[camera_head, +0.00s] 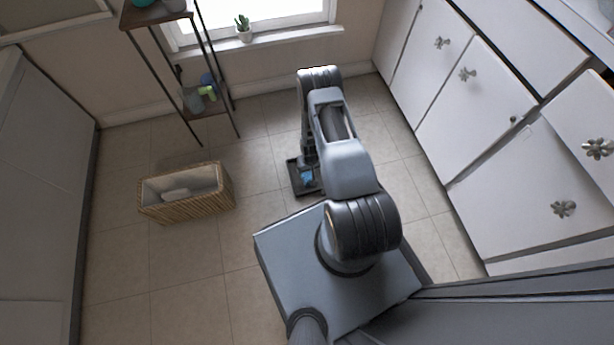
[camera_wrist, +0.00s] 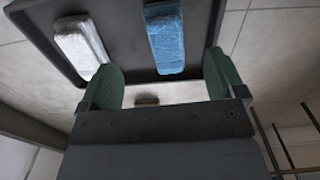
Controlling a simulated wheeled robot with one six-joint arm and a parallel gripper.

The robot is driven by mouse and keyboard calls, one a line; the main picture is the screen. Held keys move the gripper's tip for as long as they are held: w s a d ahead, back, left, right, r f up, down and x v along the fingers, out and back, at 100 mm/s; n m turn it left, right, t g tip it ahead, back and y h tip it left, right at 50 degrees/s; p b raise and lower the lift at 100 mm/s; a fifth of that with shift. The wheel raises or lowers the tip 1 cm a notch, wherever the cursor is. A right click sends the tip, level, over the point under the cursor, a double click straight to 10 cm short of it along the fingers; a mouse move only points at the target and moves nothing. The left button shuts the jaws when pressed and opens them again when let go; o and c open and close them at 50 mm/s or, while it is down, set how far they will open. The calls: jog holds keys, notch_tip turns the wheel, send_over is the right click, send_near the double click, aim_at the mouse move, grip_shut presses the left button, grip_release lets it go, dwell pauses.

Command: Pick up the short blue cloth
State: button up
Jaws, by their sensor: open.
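The short blue cloth (camera_wrist: 165,38) is a folded blue block lying in a dark tray (camera_wrist: 115,12). In the head view, a patch of blue cloth (camera_head: 307,177) shows in the tray (camera_head: 295,181) on the floor, partly hidden by my arm. A white folded cloth (camera_wrist: 78,46) lies to its left in the wrist view, close to my left finger. My gripper (camera_wrist: 163,80) is open and empty, with green-padded fingers spread wide. The blue cloth appears beyond the gap between the fingers, a little toward the right one. I cannot tell the height of the fingers above it.
A wicker basket (camera_head: 190,206) with white contents stands on the floor to the left. A metal shelf rack (camera_head: 196,75) stands by the window. White cabinets (camera_head: 475,100) line the right side. Tiled floor is clear between the basket and tray.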

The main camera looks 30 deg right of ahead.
aim_at(309, 178)
notch_tip(309, 178, down, 5)
jog(key=shift+f+b, duration=0.1)
jog(key=shift+b, duration=0.75)
jog(key=f+b, duration=0.1)
jog(key=f, duration=0.1)
jog(key=f+b, duration=0.2)
jog(key=f, duration=0.1)
jog(key=shift+w+a+f+b, duration=0.1)
jog(key=shift+a+b, duration=0.1)
jog(key=shift+b, duration=0.1)
jog(key=shift+c, duration=0.4)
jog(key=c, duration=1)
jog(key=shift+o, duration=0.2)
jog(key=shift+r, duration=0.25)
